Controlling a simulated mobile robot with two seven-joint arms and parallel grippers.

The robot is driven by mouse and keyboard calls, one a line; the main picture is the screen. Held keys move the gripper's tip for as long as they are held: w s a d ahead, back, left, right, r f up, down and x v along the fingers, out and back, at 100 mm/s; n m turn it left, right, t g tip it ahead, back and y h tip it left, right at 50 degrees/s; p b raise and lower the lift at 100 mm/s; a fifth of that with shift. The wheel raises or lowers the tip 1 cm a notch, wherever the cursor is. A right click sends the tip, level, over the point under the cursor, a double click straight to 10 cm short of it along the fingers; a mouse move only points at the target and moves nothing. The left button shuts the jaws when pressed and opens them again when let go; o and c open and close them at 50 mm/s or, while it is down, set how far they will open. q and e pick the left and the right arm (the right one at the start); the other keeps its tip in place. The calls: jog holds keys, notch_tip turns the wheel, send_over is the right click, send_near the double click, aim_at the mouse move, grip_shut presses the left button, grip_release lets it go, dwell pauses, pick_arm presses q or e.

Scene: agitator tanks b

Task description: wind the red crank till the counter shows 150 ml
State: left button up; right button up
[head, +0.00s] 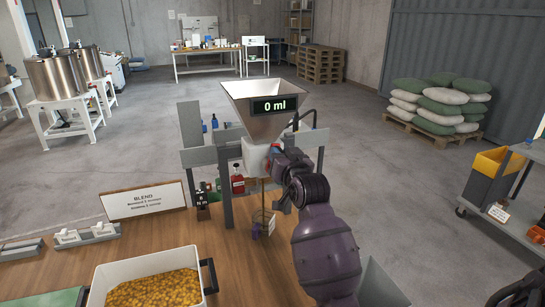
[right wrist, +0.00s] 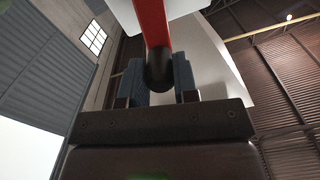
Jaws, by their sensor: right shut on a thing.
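The counter (head: 274,106) on the front of the metal hopper (head: 262,90) reads 0 ml in green. A white housing (head: 254,158) sits under the hopper. The red crank shows in the right wrist view as a red arm (right wrist: 152,22) ending in a dark knob (right wrist: 158,70). My right gripper (right wrist: 159,82) is shut on the dark knob, with a blue finger on each side. In the head view my right gripper (head: 275,152) is at the right side of the housing, and my wrist hides most of the crank. My left gripper is not in view.
A BLEND sign (head: 146,200) stands on the wooden bench. A white bin of yellow pieces (head: 152,285) is at the front. A red bottle (head: 238,182) and a wire whisk (head: 262,219) are below the hopper. A grey post (head: 224,180) stands left of the housing.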

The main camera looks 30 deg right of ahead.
jog(key=shift+s+d+f+m, duration=0.15)
jog(key=shift+d+m, duration=0.15)
jog(key=shift+m, duration=0.35)
jog(key=shift+w+d+f+m, duration=0.1)
jog(key=shift+d+m, duration=0.2)
jog(key=shift+m, duration=0.35)
jog(key=shift+s, duration=0.1)
jog(key=m, duration=0.1)
jog(key=d+f+m, duration=0.1)
jog(key=m, duration=0.1)
jog(key=d+m, duration=0.1)
jog(key=shift+s+f+m, duration=0.2)
jog(key=shift+f+m, duration=0.1)
jog(key=shift+m, duration=0.1)
jog(key=shift+s+d+f+m, duration=0.1)
jog(key=shift+d+f+m, duration=0.15)
jog(key=shift+m, duration=0.55)
jog(key=shift+s+d+f+m, duration=0.1)
jog(key=shift+f+m, duration=0.2)
jog(key=shift+m, duration=0.5)
jog(key=shift+d+f+m, duration=0.2)
jog(key=shift+f+m, duration=0.1)
jog(key=shift+m, duration=0.5)
